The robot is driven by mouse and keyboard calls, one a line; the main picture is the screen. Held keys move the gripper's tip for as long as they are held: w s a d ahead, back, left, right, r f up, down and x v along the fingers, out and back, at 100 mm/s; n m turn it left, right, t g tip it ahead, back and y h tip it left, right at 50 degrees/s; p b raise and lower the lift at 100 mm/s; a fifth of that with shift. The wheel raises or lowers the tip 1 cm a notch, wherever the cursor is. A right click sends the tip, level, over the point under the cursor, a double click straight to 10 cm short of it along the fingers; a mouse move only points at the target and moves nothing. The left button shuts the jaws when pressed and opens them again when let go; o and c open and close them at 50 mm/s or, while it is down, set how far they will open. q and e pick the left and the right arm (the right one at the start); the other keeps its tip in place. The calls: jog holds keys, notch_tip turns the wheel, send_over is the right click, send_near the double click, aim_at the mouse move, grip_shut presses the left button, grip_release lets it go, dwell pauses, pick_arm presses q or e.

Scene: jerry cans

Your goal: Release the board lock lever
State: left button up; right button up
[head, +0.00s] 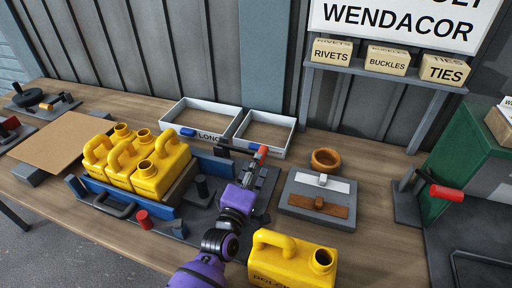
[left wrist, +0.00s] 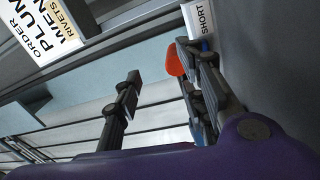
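My left gripper (head: 250,168) reaches over the bench at the right end of the blue tray fixture. A lever with a red-orange grip (head: 261,152) stands at its fingertips. In the left wrist view the fingers of my left gripper (left wrist: 160,95) are spread apart, and the red-orange grip (left wrist: 174,60) shows beside the right-hand finger; I cannot tell whether they touch. The lever's lower part is hidden behind the gripper. A flat brown board (head: 62,146) lies on the left of the bench. My right gripper is not in view.
Yellow jerry cans (head: 150,170) stand in the blue tray (head: 103,203); another can (head: 290,262) stands near the front. A grey plate (head: 318,190) and a second red-handled lever (head: 446,193) are to the right. White bins (head: 205,122) stand behind.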

aim_at(243, 150)
pick_arm(q)
jog(key=shift+w+f+n+g+y+p, duration=0.3)
jog(key=shift+f+n+p, duration=0.15)
jog(key=shift+n, duration=0.25)
jog(key=shift+a+f, duration=0.1)
jog(key=shift+f, duration=0.15)
jog(key=shift+w+f, duration=0.1)
jog(key=shift+w, duration=0.15)
jog(key=x, duration=0.7)
jog(key=shift+f, duration=0.15)
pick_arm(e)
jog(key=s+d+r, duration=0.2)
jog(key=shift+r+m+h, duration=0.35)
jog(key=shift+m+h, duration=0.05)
pick_arm(q)
jog(key=shift+c, duration=0.3)
grip_shut()
